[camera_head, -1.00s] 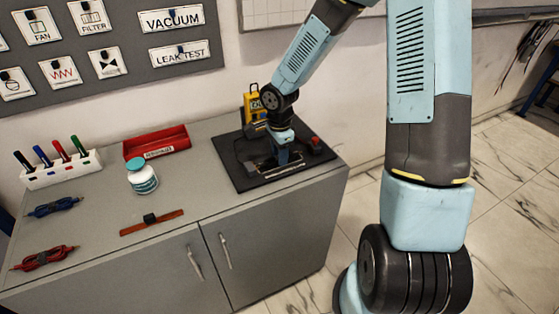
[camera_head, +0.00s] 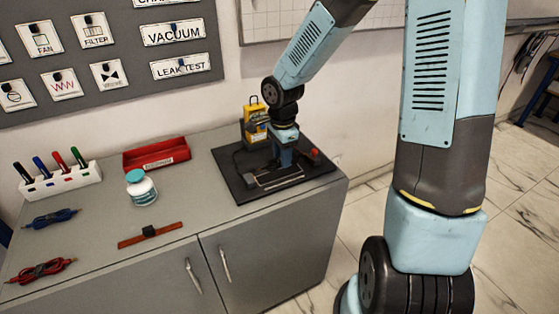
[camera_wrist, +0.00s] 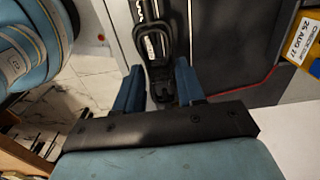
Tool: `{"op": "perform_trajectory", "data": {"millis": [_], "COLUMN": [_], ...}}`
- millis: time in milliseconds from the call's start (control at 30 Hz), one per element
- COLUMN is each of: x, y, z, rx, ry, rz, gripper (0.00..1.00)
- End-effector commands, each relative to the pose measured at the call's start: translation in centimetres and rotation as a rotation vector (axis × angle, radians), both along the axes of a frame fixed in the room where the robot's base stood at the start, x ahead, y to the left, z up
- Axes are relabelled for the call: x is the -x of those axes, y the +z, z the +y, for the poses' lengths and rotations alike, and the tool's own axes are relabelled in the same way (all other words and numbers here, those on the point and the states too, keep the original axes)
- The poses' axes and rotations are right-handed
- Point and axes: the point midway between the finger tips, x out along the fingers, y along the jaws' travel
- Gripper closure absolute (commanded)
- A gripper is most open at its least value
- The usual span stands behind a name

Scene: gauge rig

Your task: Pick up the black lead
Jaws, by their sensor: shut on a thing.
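My gripper (camera_wrist: 159,88) has its two blue fingers on either side of a black looped lead (camera_wrist: 155,48) in the wrist view. It is shut on the lead, which extends up the picture beyond the fingertips. In the head view my gripper (camera_head: 285,160) is low above the dark board (camera_head: 240,192) on the right part of the cabinet top. The lead is small and dark against the board there, partly hidden by the gripper, so its outline is hard to make out.
A yellow meter (camera_head: 255,122) stands behind the gripper, and a red knob (camera_head: 315,153) is at its right.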

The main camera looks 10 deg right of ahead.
Motion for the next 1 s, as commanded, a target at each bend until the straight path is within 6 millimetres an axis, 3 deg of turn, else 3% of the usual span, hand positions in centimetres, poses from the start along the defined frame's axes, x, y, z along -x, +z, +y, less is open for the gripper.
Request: {"op": "perform_trajectory", "data": {"millis": [200,600,1000], "x": [2.5,8.4,11.0], "y": [3.1,5.6,6.6], "z": [-0.6,-1.8,-2.3], "rx": [0.001,0.002,0.000], "ry": [-0.002,-0.001,-0.001], "rz": [-0.003,-0.002,0.001], "gripper": [0.96,0.96,0.96]}}
